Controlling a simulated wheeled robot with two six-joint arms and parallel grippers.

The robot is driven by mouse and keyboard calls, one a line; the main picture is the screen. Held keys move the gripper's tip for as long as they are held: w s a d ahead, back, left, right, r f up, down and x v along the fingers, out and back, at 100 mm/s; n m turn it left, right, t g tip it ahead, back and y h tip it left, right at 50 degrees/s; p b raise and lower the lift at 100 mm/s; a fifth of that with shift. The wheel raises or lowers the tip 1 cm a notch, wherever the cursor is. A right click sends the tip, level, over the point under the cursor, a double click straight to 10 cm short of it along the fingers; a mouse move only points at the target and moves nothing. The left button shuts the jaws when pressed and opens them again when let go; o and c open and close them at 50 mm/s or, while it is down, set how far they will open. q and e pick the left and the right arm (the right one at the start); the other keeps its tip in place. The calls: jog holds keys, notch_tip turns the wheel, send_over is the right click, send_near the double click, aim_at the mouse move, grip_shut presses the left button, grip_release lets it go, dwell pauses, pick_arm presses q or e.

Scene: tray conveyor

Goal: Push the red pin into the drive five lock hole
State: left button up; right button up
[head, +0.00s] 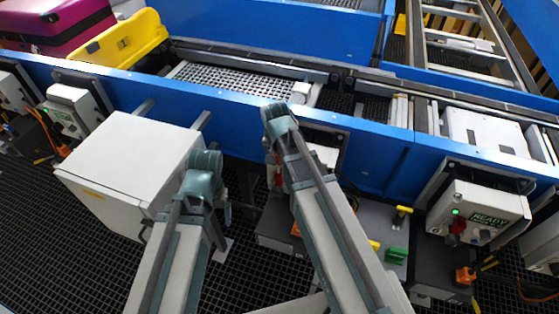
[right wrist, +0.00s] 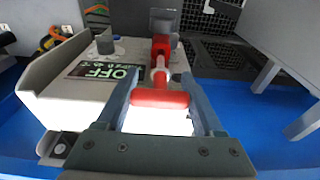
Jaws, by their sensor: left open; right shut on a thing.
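In the right wrist view, my right gripper (right wrist: 160,80) is shut on the red pin (right wrist: 160,98), with the crossbar handle lying between its fingers. The pin's pale shaft points away from the gripper, in line with a red lock part (right wrist: 161,45) on the side of a white drive box (right wrist: 75,92). The box has a display reading OFF (right wrist: 104,71). The lock hole is hidden, and I cannot tell how deep the tip sits. In the head view, my right arm covers the pin and most of this box (head: 326,155). My left gripper's fingers are mostly hidden below its wrist.
A blue conveyor rail (head: 385,150) runs behind the arms. A large white cabinet (head: 125,165) stands left of my left arm. Another drive box (head: 505,212) reading READY, with a green light, is at right. Yellow and green handles (head: 396,256) stand on a grey panel.

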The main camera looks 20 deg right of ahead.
aim_at(279, 172)
jog(key=shift+f+b, duration=2.85)
jog(key=shift+b, duration=0.05)
jog(key=o, duration=1.4)
jog(key=shift+r, duration=0.15)
jog(key=r+p, duration=0.4)
jog(key=s+r+p, duration=0.1)
jog(key=r+p, duration=0.4)
jog(key=a+r+p, duration=0.1)
jog(key=r+p, duration=0.3)
jog(key=p, duration=0.1)
jog(key=shift+s+r, duration=0.25)
jog(key=shift+s, duration=0.1)
jog(key=shift+f, duration=0.1)
jog(key=f+b, duration=0.4)
jog(key=w+f+b, duration=0.1)
jog(key=f+b, duration=0.3)
jog(key=b, duration=0.1)
jog(key=d+f+b, duration=0.1)
jog(key=f+b, duration=0.3)
jog(key=f, duration=0.1)
jog(key=shift+w, duration=0.35)
